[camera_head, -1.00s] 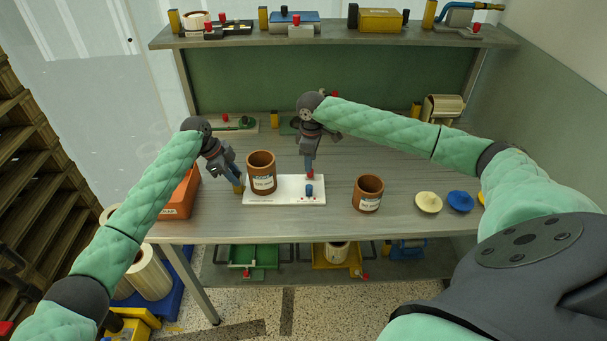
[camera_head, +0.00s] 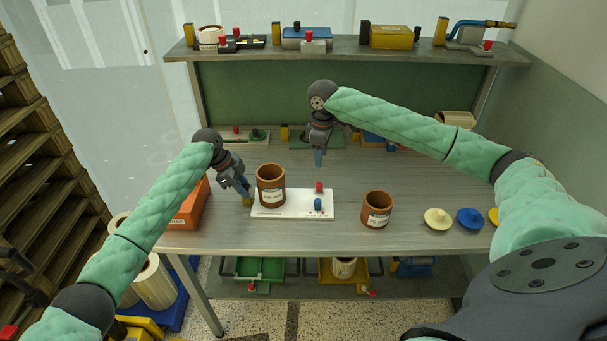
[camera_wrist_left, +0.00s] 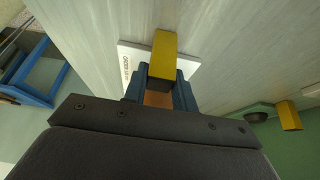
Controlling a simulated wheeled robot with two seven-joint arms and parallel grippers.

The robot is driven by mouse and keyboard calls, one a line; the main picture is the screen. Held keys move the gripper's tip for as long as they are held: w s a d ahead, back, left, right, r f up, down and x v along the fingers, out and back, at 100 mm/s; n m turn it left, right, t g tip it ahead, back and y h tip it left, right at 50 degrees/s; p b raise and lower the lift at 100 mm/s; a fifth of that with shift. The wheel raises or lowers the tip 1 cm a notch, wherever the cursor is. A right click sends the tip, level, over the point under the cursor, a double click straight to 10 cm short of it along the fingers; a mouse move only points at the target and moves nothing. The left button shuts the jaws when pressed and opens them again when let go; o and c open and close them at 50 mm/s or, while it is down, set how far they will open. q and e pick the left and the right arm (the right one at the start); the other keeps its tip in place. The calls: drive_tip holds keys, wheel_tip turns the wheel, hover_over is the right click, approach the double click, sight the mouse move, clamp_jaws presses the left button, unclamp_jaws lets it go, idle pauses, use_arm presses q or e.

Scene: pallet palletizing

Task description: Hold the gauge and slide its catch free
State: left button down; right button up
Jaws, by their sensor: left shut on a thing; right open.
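The gauge (camera_head: 290,213) appears to be the white plate on the bench, with a red knob (camera_head: 319,187) and a blue knob (camera_head: 318,204) towards its right end. Which part is the catch I cannot tell. My left gripper (camera_head: 246,196) is shut on the yellow block at the plate's left end; the block (camera_wrist_left: 163,52) shows between the blue fingers in the left wrist view. My right gripper (camera_head: 318,160) is open and empty, pointing down above and behind the red knob, apart from it. A brown labelled pot (camera_head: 271,186) stands at the plate's left part, hiding some of it.
Another brown pot (camera_head: 376,209) stands right of the plate. Cream (camera_head: 437,219) and blue (camera_head: 470,218) lids lie farther right. An orange bin (camera_head: 190,205) is at the left edge. Several devices line the bench's back and the upper shelf (camera_head: 350,47). Bare bench lies behind the right pot.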

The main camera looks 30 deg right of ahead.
use_arm(q)
drive_tip(key=c, duration=1)
unclamp_jaws()
drive_tip(key=shift+c, duration=0.2)
drive_tip(key=v, duration=1.2)
drive_tip(key=shift+f, duration=0.15)
